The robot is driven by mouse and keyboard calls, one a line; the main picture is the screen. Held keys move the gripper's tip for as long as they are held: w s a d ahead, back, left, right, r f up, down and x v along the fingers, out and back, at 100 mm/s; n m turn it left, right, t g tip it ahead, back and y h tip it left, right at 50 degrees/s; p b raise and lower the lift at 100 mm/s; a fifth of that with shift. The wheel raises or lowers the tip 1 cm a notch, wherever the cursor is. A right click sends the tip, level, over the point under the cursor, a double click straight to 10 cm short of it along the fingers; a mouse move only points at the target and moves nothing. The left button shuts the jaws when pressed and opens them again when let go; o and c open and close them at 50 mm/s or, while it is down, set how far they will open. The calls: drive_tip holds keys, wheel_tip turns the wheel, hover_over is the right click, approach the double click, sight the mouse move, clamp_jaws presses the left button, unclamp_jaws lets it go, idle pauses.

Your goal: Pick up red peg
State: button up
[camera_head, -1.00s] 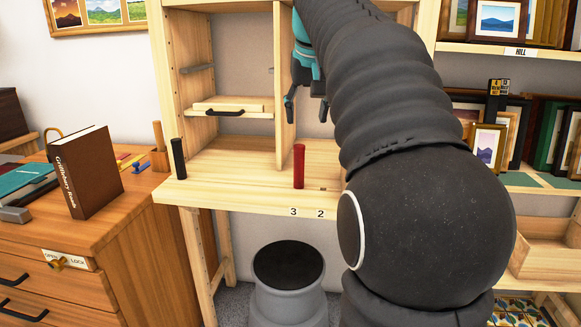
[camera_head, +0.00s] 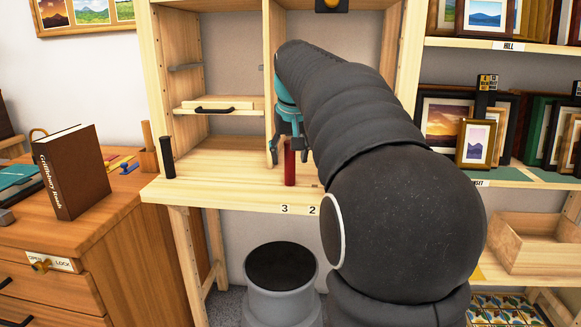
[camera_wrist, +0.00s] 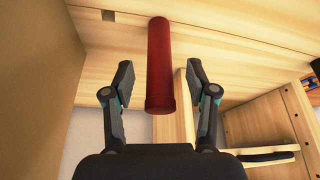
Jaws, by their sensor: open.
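The red peg (camera_head: 290,165) stands upright on the light wooden shelf board (camera_head: 232,199), above the label 3. In the wrist view the red peg (camera_wrist: 159,65) lies between the two open fingers, with a gap on each side. My gripper (camera_head: 289,148) is at the top of the peg in the head view, its fingers partly hidden by my dark arm. In the wrist view my gripper (camera_wrist: 162,85) is open and holds nothing.
A black peg (camera_head: 167,157) stands at the left of the same board. An upright wooden divider (camera_head: 270,100) is close behind my gripper. A brown book (camera_head: 72,172) stands on the cabinet at left.

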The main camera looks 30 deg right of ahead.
drive_tip(key=shift+w+d+f, duration=0.1)
drive_tip(key=shift+w+f, duration=0.05)
drive_tip(key=shift+f, duration=0.15)
drive_tip(key=shift+c, duration=0.2)
clamp_jaws()
drive_tip(key=shift+r, duration=0.1)
